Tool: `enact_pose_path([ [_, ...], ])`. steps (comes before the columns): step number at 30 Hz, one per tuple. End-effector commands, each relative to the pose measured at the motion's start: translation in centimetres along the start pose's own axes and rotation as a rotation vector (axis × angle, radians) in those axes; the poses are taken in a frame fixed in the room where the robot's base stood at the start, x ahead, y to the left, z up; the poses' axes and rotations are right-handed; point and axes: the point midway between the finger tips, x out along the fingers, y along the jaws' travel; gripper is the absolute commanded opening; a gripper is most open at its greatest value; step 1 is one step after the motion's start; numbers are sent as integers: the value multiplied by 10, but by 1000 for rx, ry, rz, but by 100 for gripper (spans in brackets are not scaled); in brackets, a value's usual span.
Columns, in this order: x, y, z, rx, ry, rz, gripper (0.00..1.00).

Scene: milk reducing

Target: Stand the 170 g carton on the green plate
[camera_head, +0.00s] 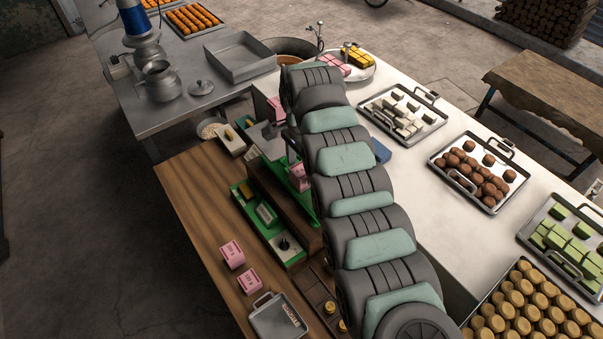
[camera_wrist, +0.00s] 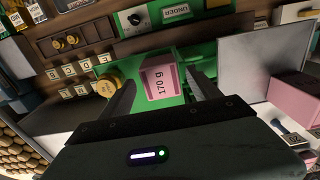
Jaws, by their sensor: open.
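The pink and white 170 g carton (camera_wrist: 161,84) is between the two fingers of my open gripper (camera_wrist: 162,92) in the wrist view.
Two other pink cartons (camera_head: 232,253) (camera_head: 250,280) stand on the wooden table, left of a grey tray (camera_head: 270,320). A green panel with a dial and an UNDER sign (camera_head: 265,213) lies near.

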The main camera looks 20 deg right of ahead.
Motion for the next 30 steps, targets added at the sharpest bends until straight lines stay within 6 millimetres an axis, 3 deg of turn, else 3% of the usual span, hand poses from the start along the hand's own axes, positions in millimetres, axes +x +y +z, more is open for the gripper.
enact_pose_path([
  [9,-67,-2,0,-2,4,-5,72],
  [12,-81,-2,0,-1,4,-5,72],
  [18,-92,-1,0,-1,0,-2,72],
  [30,-93,0,0,0,0,-2,72],
])
